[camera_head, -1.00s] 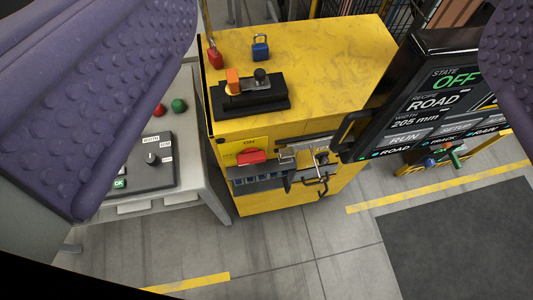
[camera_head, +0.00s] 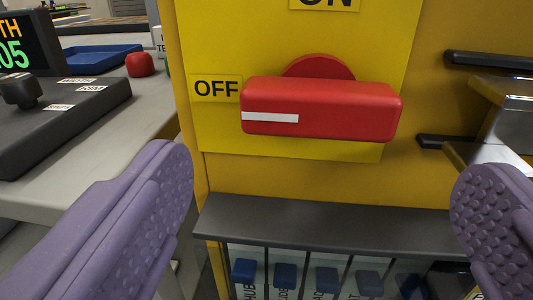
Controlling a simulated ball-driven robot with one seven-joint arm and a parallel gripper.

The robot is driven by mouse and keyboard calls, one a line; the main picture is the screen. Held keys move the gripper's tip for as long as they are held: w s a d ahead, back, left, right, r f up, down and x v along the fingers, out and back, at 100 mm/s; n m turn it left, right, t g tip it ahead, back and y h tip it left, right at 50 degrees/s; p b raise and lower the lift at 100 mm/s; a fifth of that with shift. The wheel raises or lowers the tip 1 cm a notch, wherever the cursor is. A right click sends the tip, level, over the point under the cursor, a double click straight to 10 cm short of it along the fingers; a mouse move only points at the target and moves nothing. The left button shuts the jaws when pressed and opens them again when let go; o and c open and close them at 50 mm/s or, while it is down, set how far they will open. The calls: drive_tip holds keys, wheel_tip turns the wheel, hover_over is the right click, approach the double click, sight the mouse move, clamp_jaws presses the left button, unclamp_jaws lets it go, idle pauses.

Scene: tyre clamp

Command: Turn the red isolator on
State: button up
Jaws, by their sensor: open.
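The red isolator (camera_head: 340,112) is a horizontal bar handle on a round red boss, set on a yellow plate (camera_head: 225,135) on the front of the yellow cabinet. Its white stripe is at the left end, beside the OFF label (camera_head: 216,88). The ON label (camera_head: 325,4) is above the handle, cut by the top edge of the picture.
A dark ledge (camera_head: 330,217) juts out below the isolator, above a rack with several blue-topped items. Metal handles (camera_head: 490,70) stick out at the right. At the left is a grey table (camera_head: 110,165) with a dark control box (camera_head: 70,120), a red button and a blue tray.

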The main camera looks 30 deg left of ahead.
sight(319, 121)
drive_tip(key=b+x, duration=0.1)
drive_tip(key=x, duration=0.4)
drive_tip(key=shift+w+a, duration=0.1)
drive_tip(key=shift+w, duration=0.25)
drive_tip(key=shift+c, duration=0.5)
drive_tip(key=c, duration=0.7)
drive_tip(key=shift+c, duration=0.2)
